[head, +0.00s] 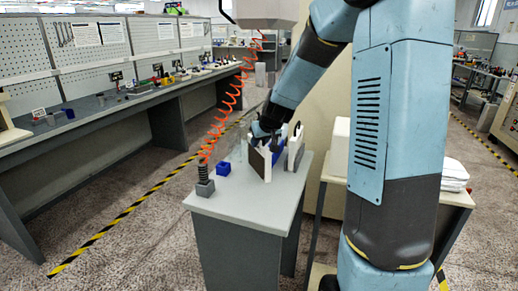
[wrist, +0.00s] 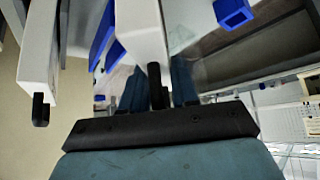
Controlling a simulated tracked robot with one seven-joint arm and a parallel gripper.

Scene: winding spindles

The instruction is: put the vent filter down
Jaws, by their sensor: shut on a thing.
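My gripper (head: 264,136) is over the small grey table, its fingers pointing down. In the wrist view, its two blue-grey fingers (wrist: 154,92) are shut on the black handle of a white block, which I take to be the vent filter (wrist: 139,22). In the head view the vent filter (head: 267,166) is a white-edged piece with a dark brown face, upright at table level under my gripper. Whether its bottom touches the table cannot be told. A similar white block (wrist: 38,45) with a black peg is beside it, also seen at right in the head view (head: 295,152).
The grey table (head: 245,205) is bare at its front. A small blue bin (head: 223,168) and a grey post base (head: 205,187) with an orange coiled hose (head: 222,125) are at its left. Blue parts (wrist: 103,38) lie between the white blocks.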

